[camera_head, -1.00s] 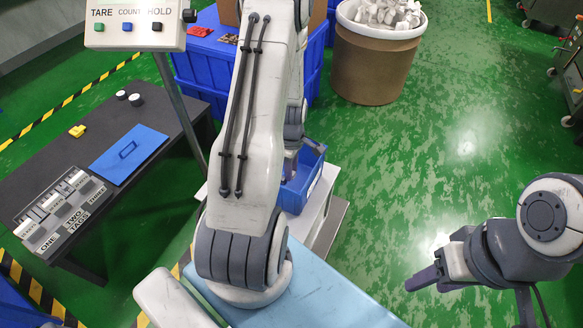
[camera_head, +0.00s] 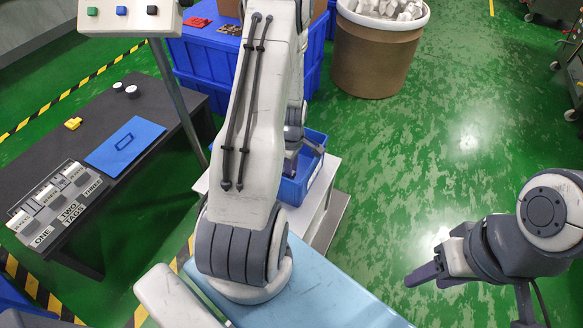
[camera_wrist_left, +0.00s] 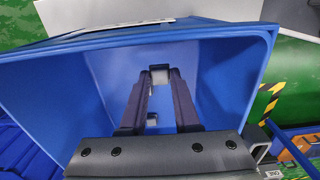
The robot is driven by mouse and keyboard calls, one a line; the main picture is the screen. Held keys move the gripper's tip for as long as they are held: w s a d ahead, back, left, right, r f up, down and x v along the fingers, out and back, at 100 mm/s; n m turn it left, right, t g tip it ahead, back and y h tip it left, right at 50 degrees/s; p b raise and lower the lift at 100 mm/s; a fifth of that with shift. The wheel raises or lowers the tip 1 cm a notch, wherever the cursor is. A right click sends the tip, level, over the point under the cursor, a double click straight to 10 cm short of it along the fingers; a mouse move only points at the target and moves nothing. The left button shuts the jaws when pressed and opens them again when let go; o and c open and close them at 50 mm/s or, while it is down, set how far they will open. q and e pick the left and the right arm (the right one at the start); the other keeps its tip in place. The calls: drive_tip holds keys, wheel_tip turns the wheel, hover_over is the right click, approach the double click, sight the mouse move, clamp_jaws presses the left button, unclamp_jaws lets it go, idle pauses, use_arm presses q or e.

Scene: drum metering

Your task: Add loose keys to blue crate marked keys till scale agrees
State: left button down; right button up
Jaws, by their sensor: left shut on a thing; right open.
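The blue crate (camera_head: 311,172) stands on a pale stand past my left arm, which hides part of it. My left gripper (camera_head: 289,165) reaches down at the crate; in the left wrist view its fingers (camera_wrist_left: 159,76) point into the crate (camera_wrist_left: 235,75). A small grey piece, seemingly a key (camera_wrist_left: 160,70), sits between the fingertips, which are shut on it. Another small pale patch shows lower between the fingers, too small to name. My right gripper (camera_head: 422,278) is open and empty over the green floor. No scale reading is legible.
A brown drum (camera_head: 374,60) with pale lumpy pieces stands at the back. A panel with three buttons (camera_head: 122,12) is at upper left. A dark table (camera_head: 150,85) holds a blue lidlike plate (camera_head: 125,146) and label blocks (camera_head: 55,205). The floor right of the crate is clear.

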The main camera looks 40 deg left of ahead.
use_arm(q)
drive_tip(key=shift+f+b, duration=1.65)
drive_tip(key=shift+f, duration=0.85)
idle(1.4)
drive_tip(key=c, duration=0.6)
unclamp_jaws()
drive_tip(key=shift+o, duration=0.2)
